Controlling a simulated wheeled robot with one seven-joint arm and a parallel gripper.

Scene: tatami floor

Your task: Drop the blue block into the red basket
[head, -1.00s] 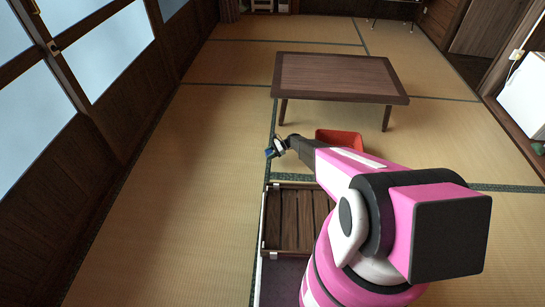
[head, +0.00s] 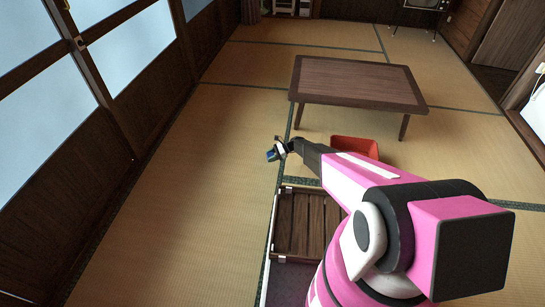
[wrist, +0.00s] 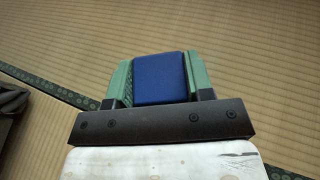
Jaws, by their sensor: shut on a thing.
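The blue block (wrist: 160,78) sits between the two green fingers of my gripper (wrist: 158,82) in the wrist view. The fingers are shut on it, and only tatami floor shows beyond it. In the head view my gripper (head: 275,152) is small, at the far end of my pink arm, with the blue block (head: 271,155) at its tip. The red basket (head: 356,147) stands to the right of my gripper, in front of the low table. My arm hides its lower part, and its inside is hard to see.
A low dark wooden table (head: 355,82) stands behind the basket. A slatted wooden crate (head: 306,222) lies on the near side, partly behind my arm. Tatami floor (head: 190,200) is clear on the left, up to the panelled wall with windows.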

